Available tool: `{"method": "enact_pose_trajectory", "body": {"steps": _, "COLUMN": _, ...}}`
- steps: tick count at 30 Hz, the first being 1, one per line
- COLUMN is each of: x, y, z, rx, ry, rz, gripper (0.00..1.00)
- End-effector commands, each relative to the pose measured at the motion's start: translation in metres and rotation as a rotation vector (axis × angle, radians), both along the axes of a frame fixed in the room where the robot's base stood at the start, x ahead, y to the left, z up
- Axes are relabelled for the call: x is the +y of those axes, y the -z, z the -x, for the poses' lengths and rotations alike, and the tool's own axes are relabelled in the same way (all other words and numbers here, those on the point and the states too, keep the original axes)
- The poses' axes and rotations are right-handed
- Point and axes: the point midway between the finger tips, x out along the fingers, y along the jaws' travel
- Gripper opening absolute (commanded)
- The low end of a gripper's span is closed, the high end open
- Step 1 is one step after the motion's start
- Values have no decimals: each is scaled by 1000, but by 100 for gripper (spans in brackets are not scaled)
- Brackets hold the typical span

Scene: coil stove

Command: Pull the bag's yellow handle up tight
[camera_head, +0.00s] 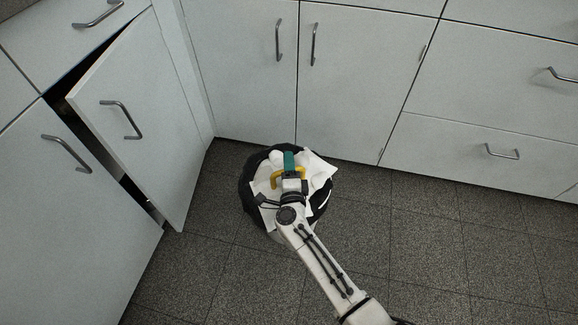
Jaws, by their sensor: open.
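A black bag (249,184) stands open on the floor near the corner of the cabinets, with white crumpled contents (318,171) showing at its top. The yellow handle (276,180) shows as a small curved piece just left of my gripper (290,168). My gripper is over the bag's opening, close to the handle, and is open. A green piece shows at its far end. My wrist and arm hide part of the bag and the handle. I cannot tell whether the fingers touch the handle.
A cabinet door (140,115) on the left stands ajar, its lower edge over the floor. Closed grey cabinets (350,75) and drawers (490,150) line the back and right. The dark tiled floor (450,240) is clear to the right.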

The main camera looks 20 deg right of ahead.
Motion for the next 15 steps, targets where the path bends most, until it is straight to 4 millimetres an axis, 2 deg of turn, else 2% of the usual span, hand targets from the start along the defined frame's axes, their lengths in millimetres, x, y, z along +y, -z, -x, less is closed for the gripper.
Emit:
{"method": "enact_pose_trajectory", "body": {"steps": 4, "x": 0, "y": 0, "z": 0, "rx": 0, "ry": 0, "rz": 0, "gripper": 43}}
{"method": "enact_pose_trajectory", "body": {"steps": 15, "x": 0, "y": 0, "z": 0, "rx": 0, "ry": 0, "rz": 0, "gripper": 8}}
